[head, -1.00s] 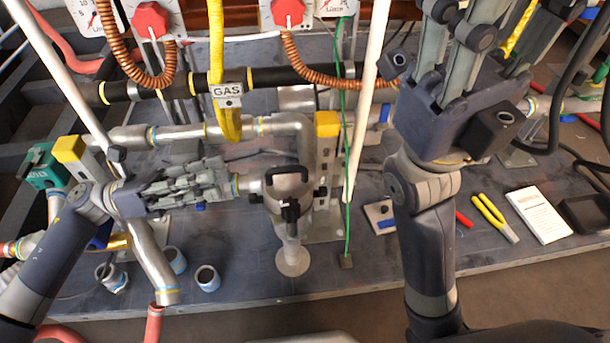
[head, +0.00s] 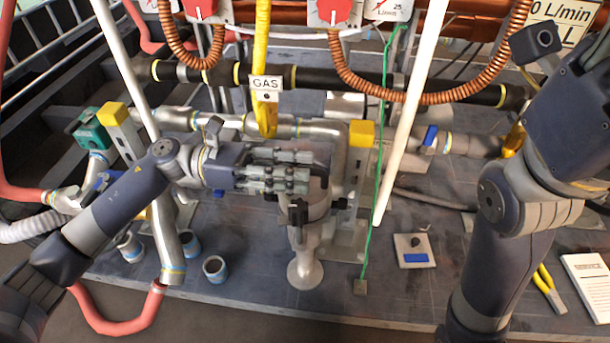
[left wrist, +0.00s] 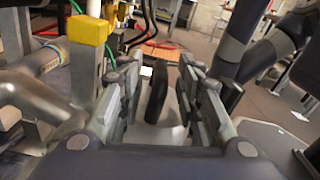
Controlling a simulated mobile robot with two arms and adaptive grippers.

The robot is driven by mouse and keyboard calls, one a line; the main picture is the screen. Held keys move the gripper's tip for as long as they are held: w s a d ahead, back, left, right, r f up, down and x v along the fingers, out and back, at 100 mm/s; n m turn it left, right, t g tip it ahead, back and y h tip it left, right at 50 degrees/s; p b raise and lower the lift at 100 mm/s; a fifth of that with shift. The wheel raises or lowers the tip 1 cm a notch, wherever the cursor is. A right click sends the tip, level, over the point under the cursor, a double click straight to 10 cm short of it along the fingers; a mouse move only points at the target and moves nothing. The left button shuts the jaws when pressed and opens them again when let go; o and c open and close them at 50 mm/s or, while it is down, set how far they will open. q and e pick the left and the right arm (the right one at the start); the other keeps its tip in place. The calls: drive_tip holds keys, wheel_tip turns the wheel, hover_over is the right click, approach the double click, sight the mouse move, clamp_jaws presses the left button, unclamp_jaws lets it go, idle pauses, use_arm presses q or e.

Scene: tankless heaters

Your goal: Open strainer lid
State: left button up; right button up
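The strainer (head: 318,204) is a grey metal body standing on a round foot on the bench, in the middle of the head view. Its lid carries a black handle, which shows upright in the left wrist view (left wrist: 157,92). My left gripper (head: 308,181) reaches in from the left over the strainer top. In the left wrist view its fingers (left wrist: 158,95) are apart, one set on each side of the handle, with gaps visible. The fingers hide part of the lid in the head view. My right gripper (head: 585,105) is at the upper right; its fingers are mostly cut off.
A green cord (head: 376,170) and a white pipe (head: 408,130) stand right of the strainer. A yellow gas hose (head: 262,50) hangs above. Loose pipe fittings (head: 215,268) lie at the front left. A small plate with a blue label (head: 413,250) lies to the right.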

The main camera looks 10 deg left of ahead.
use_arm(q)
drive_tip(key=shift+d, duration=0.9)
drive_tip(key=shift+c, duration=0.4)
clamp_jaws()
